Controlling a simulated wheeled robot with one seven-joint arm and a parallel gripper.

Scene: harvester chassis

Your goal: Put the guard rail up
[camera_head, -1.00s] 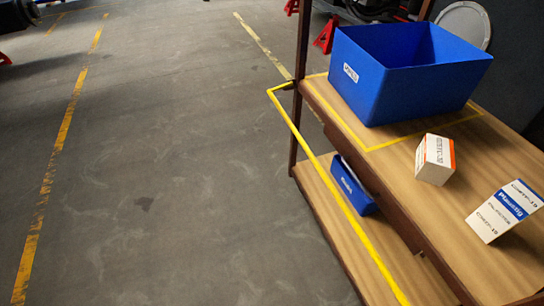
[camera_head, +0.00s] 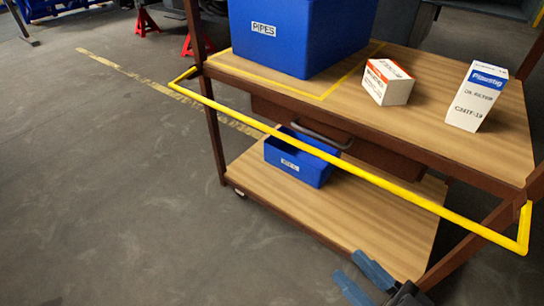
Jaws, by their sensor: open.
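The guard rail (camera_head: 315,153) is a thin yellow bar with short bent ends. It runs along the front of a wooden trolley (camera_head: 455,152), out from the edge and slightly below the top shelf's level. Its left end meets the left post and its right end meets the frame at the right. My gripper (camera_head: 358,279) shows at the bottom edge, below the rail and in front of the lower shelf. Its dark blue-grey fingers are apart with nothing between them. It does not touch the rail.
A large blue bin (camera_head: 300,45) labelled PIPES, an orange-and-white box (camera_head: 388,82) and a blue-and-white oil filter box (camera_head: 477,97) stand on the top shelf. A drawer (camera_head: 335,135) with a handle is below. A small blue bin (camera_head: 303,160) sits on the lower shelf.

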